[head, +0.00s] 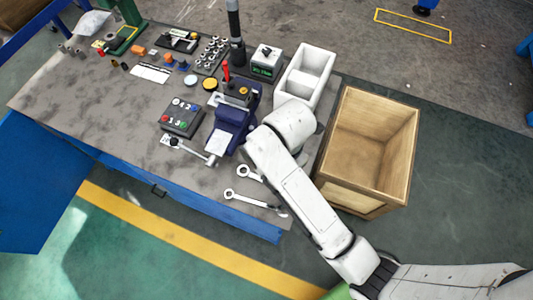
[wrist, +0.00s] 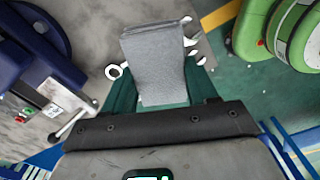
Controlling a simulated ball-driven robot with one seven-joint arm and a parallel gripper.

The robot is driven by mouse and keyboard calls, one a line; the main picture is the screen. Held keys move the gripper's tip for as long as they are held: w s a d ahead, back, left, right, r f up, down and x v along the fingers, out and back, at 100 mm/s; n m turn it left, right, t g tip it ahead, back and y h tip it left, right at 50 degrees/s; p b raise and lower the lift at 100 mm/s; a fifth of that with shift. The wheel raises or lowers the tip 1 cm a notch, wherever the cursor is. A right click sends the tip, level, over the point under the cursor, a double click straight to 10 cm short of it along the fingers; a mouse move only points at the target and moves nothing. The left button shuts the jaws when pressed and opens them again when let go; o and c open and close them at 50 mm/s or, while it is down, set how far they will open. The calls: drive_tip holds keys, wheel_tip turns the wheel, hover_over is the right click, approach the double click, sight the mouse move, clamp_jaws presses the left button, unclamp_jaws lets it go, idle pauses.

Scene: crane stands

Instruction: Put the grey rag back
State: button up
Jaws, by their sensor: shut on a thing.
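The grey rag (wrist: 153,55) shows in the wrist view as a flat, folded cloth. My gripper (wrist: 158,84) is shut on it, with a green finger on either side. The rag extends beyond the fingertips over the grey bench (wrist: 85,50). I cannot tell how high above the bench it is. In the head view my white arm reaches over the bench's right end and hides the gripper and the rag.
A blue vise (head: 236,120) stands on the bench left of my arm, with wrenches (head: 250,198) in front. A white two-compartment bin (head: 287,98) stands behind. An open wooden crate (head: 350,198) stands right of the bench. A control box (head: 182,118) and small parts occupy the bench's left.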

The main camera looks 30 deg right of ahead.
drive_tip(key=w+f, duration=0.2)
drive_tip(key=w, duration=0.1)
drive_tip(key=w+f, duration=0.5)
drive_tip(key=w, duration=0.1)
drive_tip(key=shift+f, duration=0.15)
drive_tip(key=shift+w+f, duration=0.15)
drive_tip(key=shift+f, duration=0.75)
drive_tip(key=shift+w+f, duration=0.1)
drive_tip(key=shift+f, duration=0.8)
drive_tip(key=shift+f, duration=0.1)
drive_tip(key=o, duration=0.9)
drive_tip(key=shift+o, duration=0.2)
wheel_tip(320, 180, up, 12)
